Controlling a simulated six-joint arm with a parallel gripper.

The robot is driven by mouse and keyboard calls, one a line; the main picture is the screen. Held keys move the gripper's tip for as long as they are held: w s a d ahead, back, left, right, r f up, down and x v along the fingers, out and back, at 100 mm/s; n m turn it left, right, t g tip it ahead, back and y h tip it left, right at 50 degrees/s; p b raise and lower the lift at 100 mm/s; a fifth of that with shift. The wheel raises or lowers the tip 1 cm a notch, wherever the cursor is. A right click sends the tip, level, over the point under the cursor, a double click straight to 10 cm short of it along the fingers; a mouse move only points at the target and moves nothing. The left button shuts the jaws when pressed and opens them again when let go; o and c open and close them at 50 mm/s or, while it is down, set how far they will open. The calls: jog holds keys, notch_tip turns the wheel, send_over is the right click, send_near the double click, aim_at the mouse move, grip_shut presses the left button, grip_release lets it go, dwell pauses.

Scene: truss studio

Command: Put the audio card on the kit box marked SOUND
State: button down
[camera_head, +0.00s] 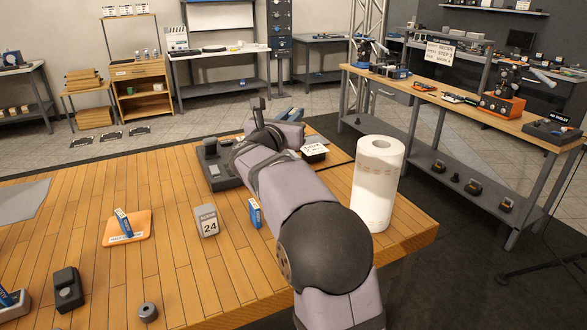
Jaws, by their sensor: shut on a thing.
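My arm reaches from the bottom right to the far side of the wooden table (170,262). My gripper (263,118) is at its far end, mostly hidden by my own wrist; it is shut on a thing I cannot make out. A blue piece (296,114) shows just right of the wrist; I cannot tell if it is held. A dark box with a white label (314,151) stands right of my forearm; its lettering is too small to read. Blue cards stand on an orange pad (143,228), beside my forearm (255,213) and at the lower left edge (6,298). I cannot tell which is the audio card.
A grey device (212,168) lies left of my wrist. A paper roll (378,182) stands upright close to my arm's right side. A grey calendar block marked 24 (207,221), a black device (67,289) and a grey ring (148,312) stand nearer. The left middle is mostly clear.

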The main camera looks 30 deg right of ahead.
jog(key=shift+f, duration=5)
jog(key=shift+f, duration=0.15)
jog(key=c, duration=1.8)
grip_release()
jog(key=shift+o, duration=0.2)
jog(key=shift+r, duration=0.2)
jog(key=b+v, duration=0.3)
jog(key=v, duration=0.9)
